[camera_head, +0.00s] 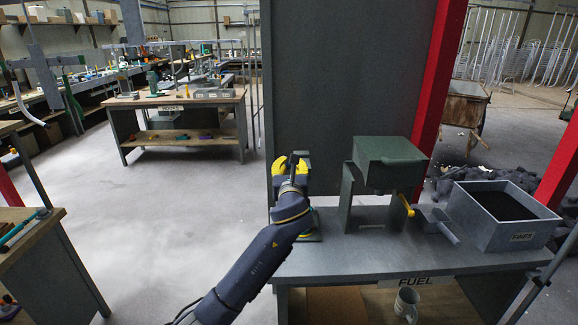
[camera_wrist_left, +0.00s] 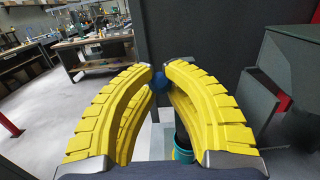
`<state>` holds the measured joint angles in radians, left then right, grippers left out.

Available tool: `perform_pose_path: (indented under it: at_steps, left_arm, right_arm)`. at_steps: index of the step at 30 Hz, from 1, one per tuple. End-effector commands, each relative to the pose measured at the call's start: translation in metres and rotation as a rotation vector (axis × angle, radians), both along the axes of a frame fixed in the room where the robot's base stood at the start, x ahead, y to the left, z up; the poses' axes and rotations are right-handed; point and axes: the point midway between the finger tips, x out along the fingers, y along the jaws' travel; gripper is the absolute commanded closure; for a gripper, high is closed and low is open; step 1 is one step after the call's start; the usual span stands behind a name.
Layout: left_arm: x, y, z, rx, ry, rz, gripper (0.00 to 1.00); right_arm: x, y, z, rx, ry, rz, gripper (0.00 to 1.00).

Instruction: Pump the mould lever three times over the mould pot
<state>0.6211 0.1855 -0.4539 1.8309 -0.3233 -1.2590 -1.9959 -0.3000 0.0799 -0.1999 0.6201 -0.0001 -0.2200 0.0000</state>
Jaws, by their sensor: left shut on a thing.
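My left gripper (camera_head: 290,164) is at the left end of the grey bench, above its top, with its yellow fingers raised. In the left wrist view its curved fingers (camera_wrist_left: 159,74) are closed on a blue ball knob (camera_wrist_left: 160,84), which I take as the mould lever's end. The lever's shaft is mostly hidden. Below the fingers is a round teal and yellow part (camera_wrist_left: 183,152); I cannot tell whether it is the mould pot. In the head view my gripper and arm cover most of this device. My right gripper is not in view.
A dark green box (camera_head: 390,160) on a stand with a yellow handle (camera_head: 407,206) is right of my arm. A grey bin (camera_head: 523,235) of dark grains is at the bench's right. A tall dark panel (camera_head: 345,80) and red post (camera_head: 435,85) stand behind. A mug (camera_head: 406,303) sits below.

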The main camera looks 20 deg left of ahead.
Motion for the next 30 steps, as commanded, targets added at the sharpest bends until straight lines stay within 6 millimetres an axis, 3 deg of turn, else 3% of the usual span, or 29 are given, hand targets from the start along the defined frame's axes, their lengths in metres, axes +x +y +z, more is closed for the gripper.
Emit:
perform_pose_path:
  at_steps: [16, 30]
  left_arm:
    - [0.033, 0.011, 0.04, 0.001, 0.0, 0.002, 1.0]
    - [0.037, 0.012, 0.047, 0.0, -0.003, 0.001, 1.0]
  right_arm:
    - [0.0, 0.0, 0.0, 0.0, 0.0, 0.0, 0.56]
    - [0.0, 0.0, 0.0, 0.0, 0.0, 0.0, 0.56]
